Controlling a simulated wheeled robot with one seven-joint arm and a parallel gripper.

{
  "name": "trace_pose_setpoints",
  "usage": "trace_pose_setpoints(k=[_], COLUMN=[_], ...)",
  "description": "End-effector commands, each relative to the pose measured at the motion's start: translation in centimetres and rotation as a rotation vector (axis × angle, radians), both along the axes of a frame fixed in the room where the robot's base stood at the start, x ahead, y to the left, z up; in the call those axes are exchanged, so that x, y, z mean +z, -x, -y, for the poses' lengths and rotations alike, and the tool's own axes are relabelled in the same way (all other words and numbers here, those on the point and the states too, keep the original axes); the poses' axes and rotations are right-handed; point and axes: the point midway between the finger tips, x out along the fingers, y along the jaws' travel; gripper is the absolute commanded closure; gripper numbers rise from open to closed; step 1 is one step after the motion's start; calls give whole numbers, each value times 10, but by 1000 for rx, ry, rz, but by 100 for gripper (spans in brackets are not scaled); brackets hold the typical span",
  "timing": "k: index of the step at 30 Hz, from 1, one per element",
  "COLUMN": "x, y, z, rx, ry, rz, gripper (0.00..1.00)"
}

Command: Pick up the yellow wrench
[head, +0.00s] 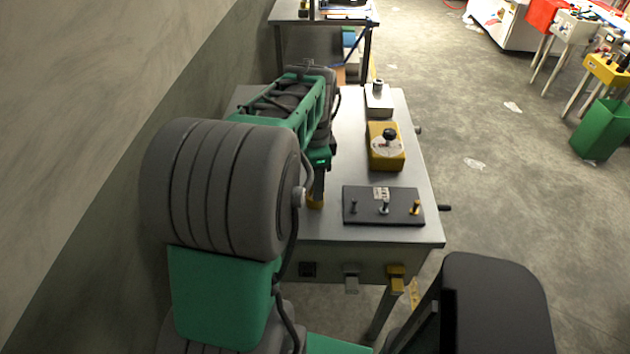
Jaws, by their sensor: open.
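My arm reaches over a grey metal workbench (300,228) from the left. My gripper (318,190) points down near the bench's left front part, mostly hidden behind my arm, with one dark finger showing. A small yellow-orange piece (315,204) shows at the finger's lower end. I cannot tell if it is part of the gripper or a separate thing. No full wrench shape is clear. A narrow yellow thing (413,294) shows below the bench's front edge, beside a yellow bracket (396,279). It is too small to tell if it is the wrench.
On the bench are a black plate with three upright pins (383,206), a yellow box with a black knob (386,147) and a small grey box (378,98). Handles stick out on the bench's right side. A wall stands at left. Open floor lies right, with a green bin (600,130).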

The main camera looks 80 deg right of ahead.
Motion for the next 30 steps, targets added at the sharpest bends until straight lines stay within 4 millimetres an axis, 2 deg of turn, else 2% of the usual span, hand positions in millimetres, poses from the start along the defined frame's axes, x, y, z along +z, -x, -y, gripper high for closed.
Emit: trace_pose_setpoints(k=[2, 21, 30], x=[0, 1, 1], y=[0, 0, 0], z=[0, 0, 0], rx=[0, 0, 0], ry=[0, 0, 1], rz=[0, 0, 0], gripper=[47, 100, 100])
